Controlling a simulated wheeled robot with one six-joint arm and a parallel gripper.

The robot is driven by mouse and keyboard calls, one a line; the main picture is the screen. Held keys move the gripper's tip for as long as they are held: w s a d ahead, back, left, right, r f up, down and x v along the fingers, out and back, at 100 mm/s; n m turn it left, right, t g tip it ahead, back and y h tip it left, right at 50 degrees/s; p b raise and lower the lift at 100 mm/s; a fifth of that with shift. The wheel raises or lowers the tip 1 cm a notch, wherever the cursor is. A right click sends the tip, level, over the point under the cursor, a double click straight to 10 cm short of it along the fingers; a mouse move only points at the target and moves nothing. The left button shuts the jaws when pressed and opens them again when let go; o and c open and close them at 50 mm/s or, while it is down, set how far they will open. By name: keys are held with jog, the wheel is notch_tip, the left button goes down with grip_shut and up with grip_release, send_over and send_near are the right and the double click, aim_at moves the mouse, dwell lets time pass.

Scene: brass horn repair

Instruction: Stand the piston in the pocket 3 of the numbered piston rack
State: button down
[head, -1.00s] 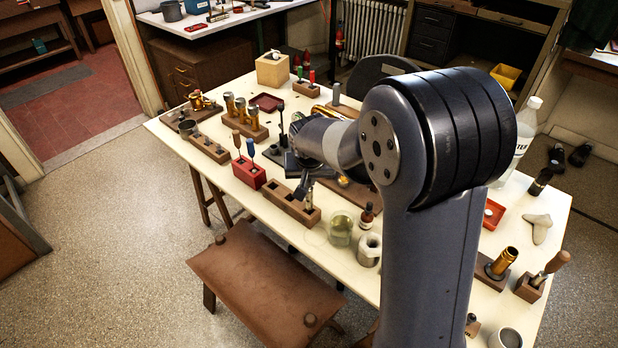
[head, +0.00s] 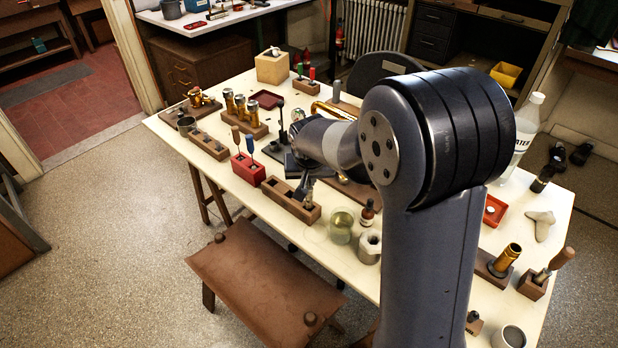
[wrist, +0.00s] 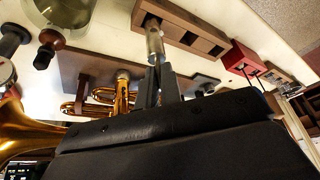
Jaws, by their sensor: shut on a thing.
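The piston (wrist: 154,42) is a slim silvery cylinder. My gripper (wrist: 157,74) is shut on it at one end in the wrist view. In the head view my gripper (head: 302,180) is at the right end of the wooden piston rack (head: 272,194), with the piston (head: 308,194) pointing down there. The rack also shows in the wrist view (wrist: 200,21), with dark square pockets. The piston's free end is at the rack's end pocket. I cannot tell whether it is inside the pocket or just above it. No pocket numbers are readable.
A red block with two upright tools (head: 247,169) stands just left of the rack. A glass jar (head: 341,226), a metal cup (head: 369,246) and a small dropper bottle (head: 368,212) stand to its right. A brass horn (wrist: 30,128) lies close to my gripper in the wrist view.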

jog(key=shift+f+b, duration=1.1)
jog(key=shift+f, duration=0.35)
jog(key=c, duration=1.5)
grip_release()
jog(key=shift+r, duration=0.1)
jog(key=v, duration=1)
jog(key=shift+s+r, duration=0.15)
jog(key=shift+r, duration=0.2)
jog(key=x, duration=1)
jog(key=shift+f, duration=0.15)
jog(key=shift+w+p, duration=0.2)
jog(key=shift+p, duration=0.1)
jog(key=shift+r+p, duration=0.3)
jog(key=shift+r, duration=0.1)
